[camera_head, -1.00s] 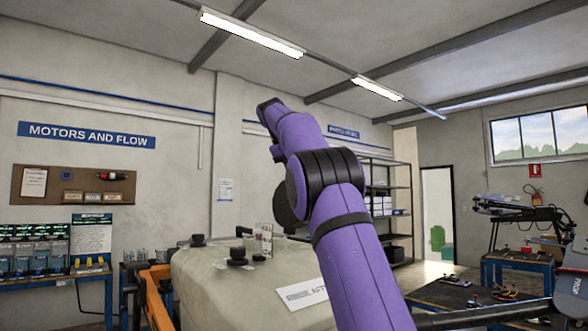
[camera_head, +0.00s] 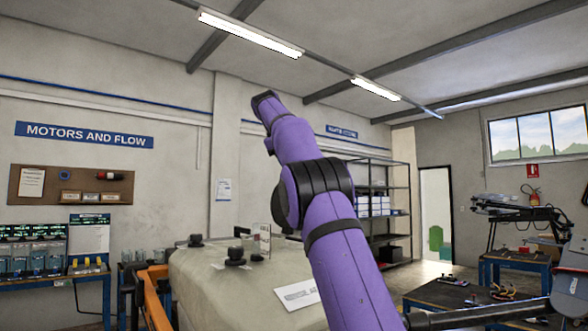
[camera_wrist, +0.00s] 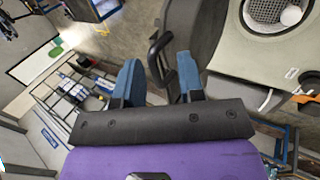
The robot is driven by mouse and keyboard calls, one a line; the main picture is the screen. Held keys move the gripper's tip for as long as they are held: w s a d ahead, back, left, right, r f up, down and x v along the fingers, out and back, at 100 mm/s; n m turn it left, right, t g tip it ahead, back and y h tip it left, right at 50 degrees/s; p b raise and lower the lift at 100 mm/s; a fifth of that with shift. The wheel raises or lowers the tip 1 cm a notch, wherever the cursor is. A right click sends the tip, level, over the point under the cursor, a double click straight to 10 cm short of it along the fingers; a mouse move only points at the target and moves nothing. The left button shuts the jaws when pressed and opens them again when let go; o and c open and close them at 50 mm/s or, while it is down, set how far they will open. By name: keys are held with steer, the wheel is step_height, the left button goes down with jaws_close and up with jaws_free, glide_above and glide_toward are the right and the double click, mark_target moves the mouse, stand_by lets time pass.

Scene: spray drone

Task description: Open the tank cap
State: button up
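The beige tank (camera_head: 205,285) stands in front of me in the head view, partly behind my purple arm. In the wrist view the tank (camera_wrist: 285,50) is at right, with a round opening showing a mesh strainer (camera_wrist: 265,10). A dark grey, curved part that looks like the tank cap (camera_wrist: 207,25) stands beside the opening, apparently tilted up off it. Its black loop handle (camera_wrist: 157,50) is in view between and just beyond my fingertips. My gripper (camera_wrist: 160,68) is open, its blue fingers apart. I cannot tell whether a finger touches the handle.
Black knobs (camera_head: 235,256) and a white label (camera_head: 297,296) are on the tank. An orange frame part (camera_head: 155,300) is at its left. A workbench (camera_head: 60,285) stands at left, a shelf (camera_head: 375,205) behind, and blue tables (camera_head: 515,262) at right.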

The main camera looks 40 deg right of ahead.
steer(key=a+r, duration=0.2)
steer(key=a, duration=1.1)
stand_by(0.4)
steer(key=shift+f, duration=0.1)
stand_by(0.4)
